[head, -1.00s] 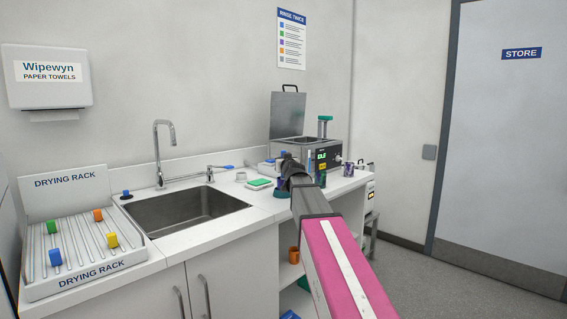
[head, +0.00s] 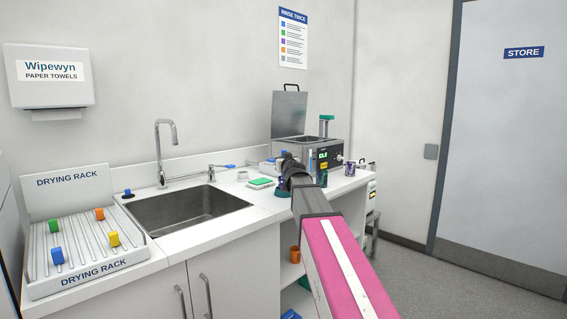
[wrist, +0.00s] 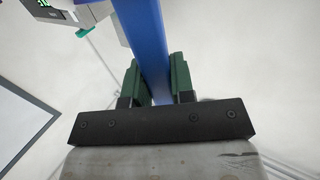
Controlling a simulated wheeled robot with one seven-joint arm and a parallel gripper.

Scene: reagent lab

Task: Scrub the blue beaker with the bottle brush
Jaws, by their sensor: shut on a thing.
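In the wrist view, the green fingers of my gripper (wrist: 157,82) are shut on a long, flat blue handle (wrist: 144,35), which I take to be the bottle brush's. The brush head is out of that view. In the head view, my arm reaches over the counter right of the sink and hides most of the gripper and brush. A small dark blue and teal vessel (head: 283,188) stands below the arm's far end, partly hidden. I cannot tell surely whether it is the blue beaker. Another dark bluish vessel (head: 322,179) stands just right of the arm.
A steel bath (head: 318,152) with a raised lid stands behind my arm. A purple-marked vessel (head: 350,169) is near the counter's right end. A green sponge (head: 261,183) lies left of the arm. The sink (head: 190,212) and drying rack (head: 75,181) are further left.

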